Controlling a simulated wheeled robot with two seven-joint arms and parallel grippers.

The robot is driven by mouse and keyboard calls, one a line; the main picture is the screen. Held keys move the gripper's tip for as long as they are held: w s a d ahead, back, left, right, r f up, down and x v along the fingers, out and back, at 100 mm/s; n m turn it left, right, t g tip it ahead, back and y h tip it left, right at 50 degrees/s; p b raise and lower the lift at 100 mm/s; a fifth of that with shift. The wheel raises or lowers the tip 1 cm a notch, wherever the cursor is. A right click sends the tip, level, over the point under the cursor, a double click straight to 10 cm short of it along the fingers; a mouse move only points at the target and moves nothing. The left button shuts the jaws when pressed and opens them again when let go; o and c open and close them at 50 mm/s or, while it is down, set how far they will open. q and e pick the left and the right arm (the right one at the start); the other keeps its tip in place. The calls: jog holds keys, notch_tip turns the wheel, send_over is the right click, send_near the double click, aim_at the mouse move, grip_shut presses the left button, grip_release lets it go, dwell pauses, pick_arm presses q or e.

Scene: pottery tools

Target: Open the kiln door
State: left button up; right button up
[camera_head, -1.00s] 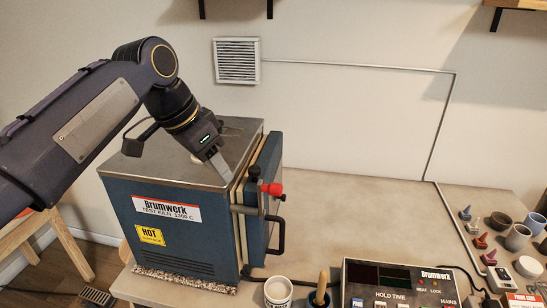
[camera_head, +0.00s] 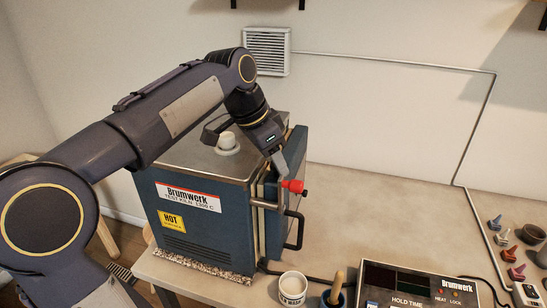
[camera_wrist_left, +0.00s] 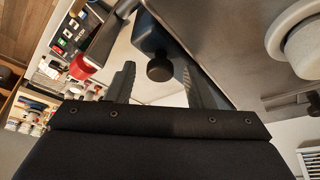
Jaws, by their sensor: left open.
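The blue kiln (camera_head: 205,228) with a metal top stands on the table at centre left in the head view. Its door (camera_head: 297,170) is on the right side, slightly apart from the body. A black bar handle (camera_head: 298,232) and a latch with a red knob (camera_head: 293,186) are on the door edge. My left gripper (camera_head: 281,172) is just above the red knob. In the left wrist view, its fingers (camera_wrist_left: 156,85) are apart, with a black knob (camera_wrist_left: 159,69) between them in the picture and the red knob (camera_wrist_left: 82,68) to the left. My right gripper is not in view.
A control box (camera_head: 415,288), a white cup (camera_head: 292,288) and a blue pot with a wooden handle (camera_head: 334,292) are at the front. Small coloured tools (camera_head: 512,255) lie at the right. The table's middle is clear. A white plug (camera_head: 227,142) sits on the kiln top.

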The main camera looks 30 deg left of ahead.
pick_arm(q)
jog(key=shift+c, duration=0.3)
grip_shut()
jog(key=shift+d, duration=0.1)
